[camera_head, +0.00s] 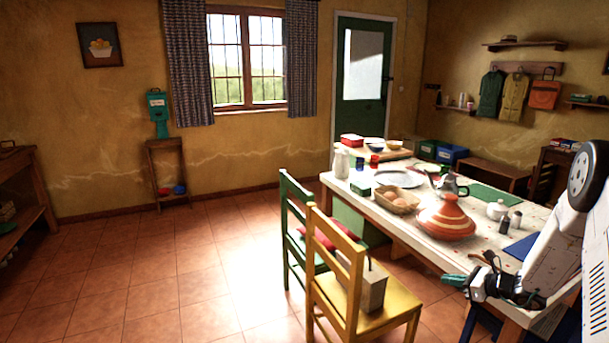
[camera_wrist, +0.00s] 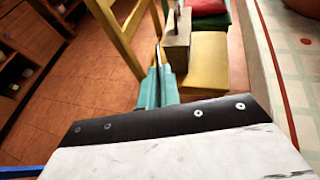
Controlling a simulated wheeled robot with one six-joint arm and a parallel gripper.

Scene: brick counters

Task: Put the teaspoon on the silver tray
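The silver tray (camera_head: 400,179) is a pale round plate-like thing lying on the far half of the table. I cannot make out a teaspoon in either view. My gripper (camera_head: 453,280) has teal fingers and is beside the table's near edge, far from the tray. In the wrist view my gripper (camera_wrist: 158,80) points toward the yellow chair's seat, with its two fingers together. A thin dark line shows between the fingers, but no held thing is clear.
The table (camera_head: 482,238) holds an orange tagine (camera_head: 446,218), a basket (camera_head: 397,199), a teapot (camera_head: 450,186), a white sugar bowl (camera_head: 497,210) and shakers. A yellow chair (camera_head: 385,309) bearing a box (camera_head: 371,287) and a green chair (camera_head: 291,240) stand close. Open floor lies left.

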